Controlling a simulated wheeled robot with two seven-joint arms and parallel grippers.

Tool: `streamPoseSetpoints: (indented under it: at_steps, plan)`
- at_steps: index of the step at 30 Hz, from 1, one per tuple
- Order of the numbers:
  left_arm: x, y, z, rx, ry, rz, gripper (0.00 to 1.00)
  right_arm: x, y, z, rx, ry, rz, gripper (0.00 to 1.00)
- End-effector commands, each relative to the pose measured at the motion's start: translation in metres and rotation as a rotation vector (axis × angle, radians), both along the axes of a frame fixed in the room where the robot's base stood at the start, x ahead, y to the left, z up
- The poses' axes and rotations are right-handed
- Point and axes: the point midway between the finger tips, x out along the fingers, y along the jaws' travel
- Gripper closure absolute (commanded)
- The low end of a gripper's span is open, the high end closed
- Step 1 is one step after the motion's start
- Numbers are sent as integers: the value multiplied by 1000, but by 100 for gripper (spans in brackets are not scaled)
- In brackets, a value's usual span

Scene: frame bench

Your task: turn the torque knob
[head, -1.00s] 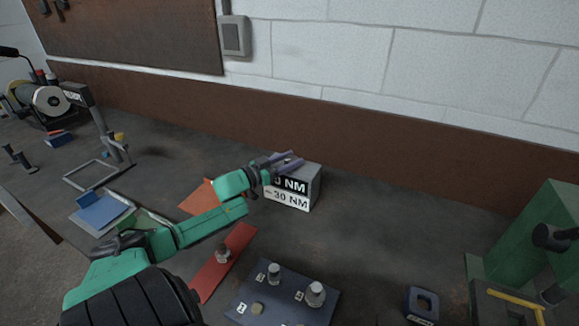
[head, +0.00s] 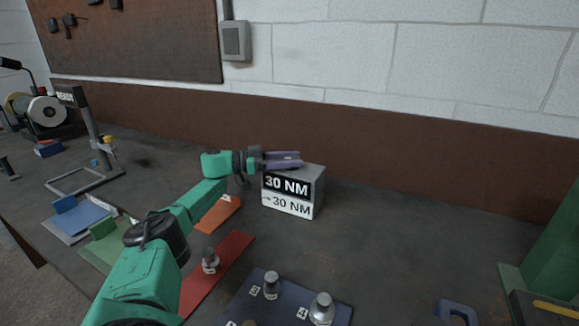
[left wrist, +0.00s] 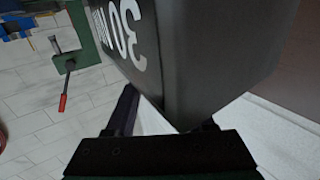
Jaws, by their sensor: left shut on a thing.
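The grey torque box (head: 318,190) stands on the bench. Its front has a black panel reading "30 NM" above a white label reading "30 NM" after a small mark. My left gripper (head: 285,160) reaches in from the left at the box's top, its purple-grey fingers lying across it. It is shut on the torque knob, which the fingers hide. In the left wrist view the box (left wrist: 220,50) looms close and dark with part of its lettering, just beyond the fingers (left wrist: 165,122); the knob cannot be made out there. My right gripper is not in view.
An orange mat (head: 217,213), a red mat (head: 228,262) and a dark plate (head: 255,300) with metal posts lie in front. A metal stand (head: 92,130) is at left, a green machine (head: 550,245) at right. The bench right of the box is clear.

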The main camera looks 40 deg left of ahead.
Motion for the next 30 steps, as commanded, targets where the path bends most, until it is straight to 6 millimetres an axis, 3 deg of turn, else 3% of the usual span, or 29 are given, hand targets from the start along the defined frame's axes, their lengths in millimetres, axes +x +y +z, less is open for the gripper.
streamPoseSetpoints:
  at_steps: [15,16,18,30]
  plan:
    - [1,-5,-6,4,11,-28,100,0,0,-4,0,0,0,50]
    - [1,-5,-6,4,11,-28,43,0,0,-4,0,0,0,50]
    - [1,-5,-6,4,10,-27,17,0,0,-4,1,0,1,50]
    - [1,-4,-1,2,4,-22,17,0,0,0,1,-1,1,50]
